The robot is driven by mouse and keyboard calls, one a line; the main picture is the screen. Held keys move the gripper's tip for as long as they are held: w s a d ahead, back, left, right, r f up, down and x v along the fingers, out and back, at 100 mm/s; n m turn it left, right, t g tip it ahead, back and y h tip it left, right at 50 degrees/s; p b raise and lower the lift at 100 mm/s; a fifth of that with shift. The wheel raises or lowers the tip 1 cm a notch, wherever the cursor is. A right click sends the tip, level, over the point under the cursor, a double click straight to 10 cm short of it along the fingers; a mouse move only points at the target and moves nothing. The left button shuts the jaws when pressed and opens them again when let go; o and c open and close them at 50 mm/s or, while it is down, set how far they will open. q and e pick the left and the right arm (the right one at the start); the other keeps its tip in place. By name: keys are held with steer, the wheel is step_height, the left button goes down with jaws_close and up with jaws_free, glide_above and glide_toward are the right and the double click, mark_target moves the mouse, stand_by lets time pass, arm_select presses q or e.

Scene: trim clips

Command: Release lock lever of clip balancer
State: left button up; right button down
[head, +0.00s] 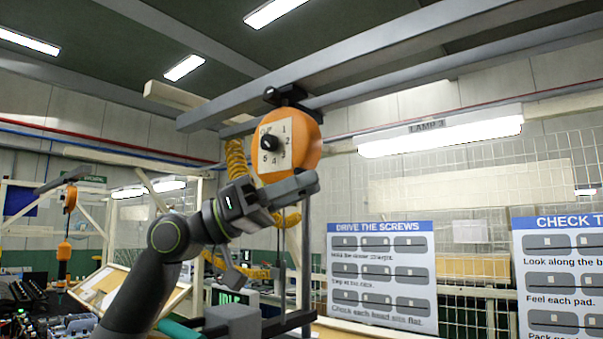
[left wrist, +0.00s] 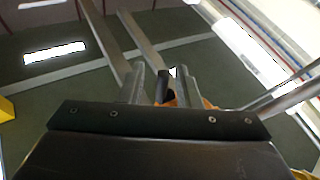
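The clip balancer (head: 311,150) is an orange round housing hanging from an overhead beam, with a pale dial plate (head: 287,135) numbered around a black knob (head: 268,142). My left gripper (head: 306,183) is raised in front of the housing's lower part and hides some of it. In the left wrist view, the two fingers of my left gripper (left wrist: 161,85) stand apart. A dark piece (left wrist: 167,88) shows between them, with orange (left wrist: 196,102) of the balancer behind; I cannot tell if it is the lock lever or if the fingers touch it. My right gripper is out of view.
Grey overhead beams (head: 350,62) run just above the balancer. A yellow coiled hose (head: 236,160) hangs beside it on the left. A wire mesh wall with instruction boards (head: 382,277) and a lamp (head: 440,137) stand to the right.

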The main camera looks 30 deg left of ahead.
arm_select(q)
steer(key=shift+w, duration=0.25)
steer(key=shift+s, duration=0.1)
jaws_close()
steer(key=shift+a+m+g+y, duration=0.2)
steer(key=shift+m+g+y, duration=0.3)
steer(key=shift+m+g, duration=0.25)
jaws_free()
